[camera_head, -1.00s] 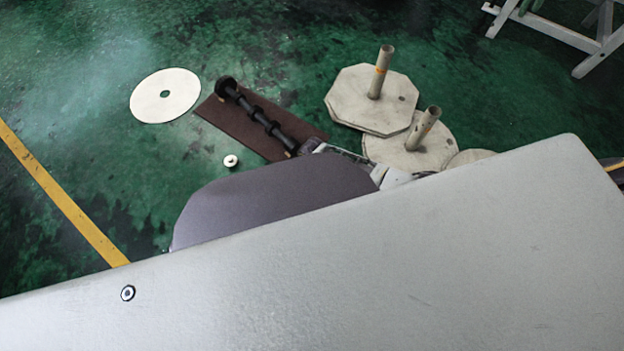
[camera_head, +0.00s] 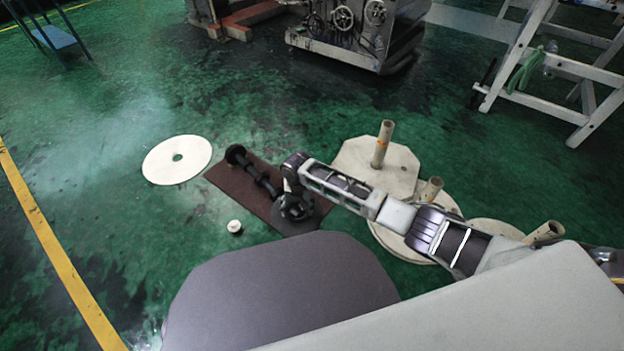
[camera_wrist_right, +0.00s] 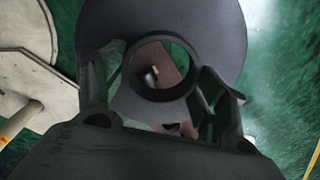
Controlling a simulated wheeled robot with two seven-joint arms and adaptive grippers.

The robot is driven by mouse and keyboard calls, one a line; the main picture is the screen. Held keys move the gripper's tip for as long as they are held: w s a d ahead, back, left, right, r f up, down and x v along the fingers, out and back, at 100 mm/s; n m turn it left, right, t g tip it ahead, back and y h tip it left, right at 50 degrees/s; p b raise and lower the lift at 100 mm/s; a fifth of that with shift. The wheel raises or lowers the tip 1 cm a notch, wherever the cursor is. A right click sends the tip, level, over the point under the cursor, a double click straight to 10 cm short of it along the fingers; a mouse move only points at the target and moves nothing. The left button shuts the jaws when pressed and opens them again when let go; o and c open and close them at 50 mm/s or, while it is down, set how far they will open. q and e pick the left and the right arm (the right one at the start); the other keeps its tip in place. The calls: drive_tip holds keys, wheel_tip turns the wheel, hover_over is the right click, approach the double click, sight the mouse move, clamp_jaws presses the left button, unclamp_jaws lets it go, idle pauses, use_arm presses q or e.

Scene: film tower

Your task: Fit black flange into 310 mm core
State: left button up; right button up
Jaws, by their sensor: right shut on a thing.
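My right gripper (camera_head: 293,190) is over the near end of a brown board on the floor. It is shut on a black flange (camera_head: 296,208), a dark disc with a raised ring and an open centre. In the right wrist view, the fingers (camera_wrist_right: 160,78) grip the ring of the flange (camera_wrist_right: 215,30), and the brown board shows through its hole. Upright pale tubes (camera_head: 384,145) stand on pale plates to the right; which core is 310 mm I cannot tell. My left gripper is not in view.
The brown board (camera_head: 224,180) lies on the green floor. A white disc with a hole (camera_head: 160,166) and a small white round piece (camera_head: 234,227) lie left of it. A white frame (camera_head: 520,75) and machinery (camera_head: 345,30) stand behind. Floor between is clear.

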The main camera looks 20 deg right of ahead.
wheel_tip(320, 180, up, 20)
drive_tip(key=w+a+n, duration=0.2)
drive_tip(key=shift+w+a, duration=0.3)
drive_tip(key=shift+w, duration=0.1)
